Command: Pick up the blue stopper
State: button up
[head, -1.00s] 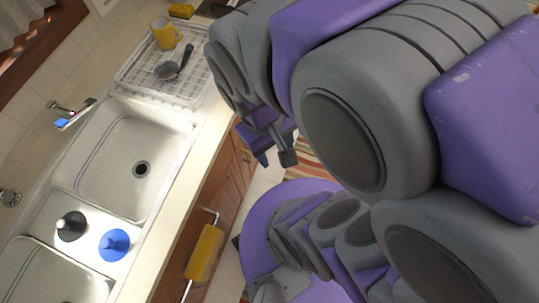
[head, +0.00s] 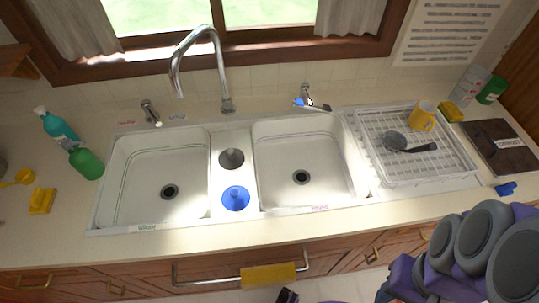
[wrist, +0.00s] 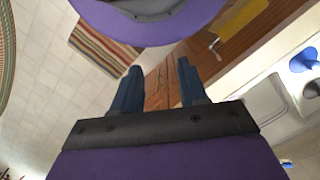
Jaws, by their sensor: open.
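The blue stopper (head: 236,198) stands on the divider between the two sink basins, at its front, in the head view. It also shows at the right edge of the wrist view (wrist: 304,60). A dark grey stopper (head: 231,159) stands just behind it on the divider. My gripper (wrist: 158,78) is open and empty in the wrist view. Its two fingers point over the floor and cabinet fronts, well away from the blue stopper. In the head view my arm is at the lower right, and the fingertips cannot be made out there.
A tall faucet (head: 222,75) rises behind the divider. A white dish rack (head: 455,172) holding a yellow mug (head: 422,116) and a dark ladle (head: 408,143) is right of the sink. Green bottles (head: 85,162) stand left. A yellow towel (head: 268,275) hangs on the front rail.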

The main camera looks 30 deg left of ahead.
aim_at(235, 198)
jog(key=u, duration=0.4)
jog(key=j+u, duration=0.15)
jog(key=u, duration=0.7)
jog(key=j+u, duration=0.15)
jog(key=u, duration=0.3)
jog(key=l+z, duration=0.2)
jog(key=z, duration=0.25)
